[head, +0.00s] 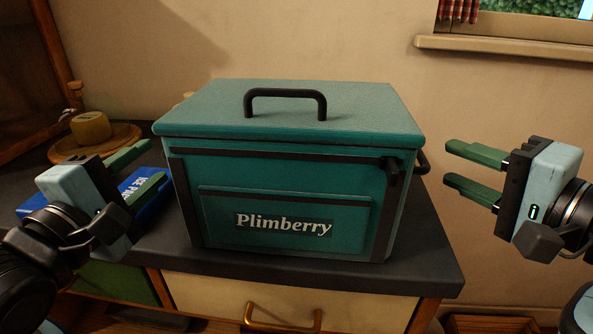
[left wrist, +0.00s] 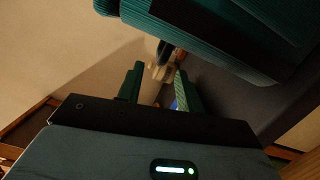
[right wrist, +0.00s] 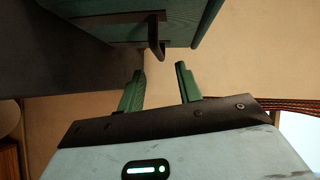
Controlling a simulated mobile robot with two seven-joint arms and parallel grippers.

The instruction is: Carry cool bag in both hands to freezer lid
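The teal cool bag (head: 300,165), lettered "Plimberry", stands upright on the dark countertop. It has a black handle on its lid and a black side handle (head: 423,161) at its right. My left gripper (head: 151,170) is open and empty, apart from the bag's left side. My right gripper (head: 447,164) is open and empty, a short way right of the side handle. The right wrist view shows the bag (right wrist: 185,25) and its side handle (right wrist: 156,40) beyond the open fingers. The left wrist view shows the bag (left wrist: 215,30). No freezer lid is identifiable.
A blue item (head: 150,194) with white lettering lies on the counter (head: 425,255) behind my left gripper. A yellowish object (head: 90,128) sits on a round wooden board (head: 70,153) at the back left. A window sill (head: 510,52) juts out at upper right. A drawer (head: 290,300) is below.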

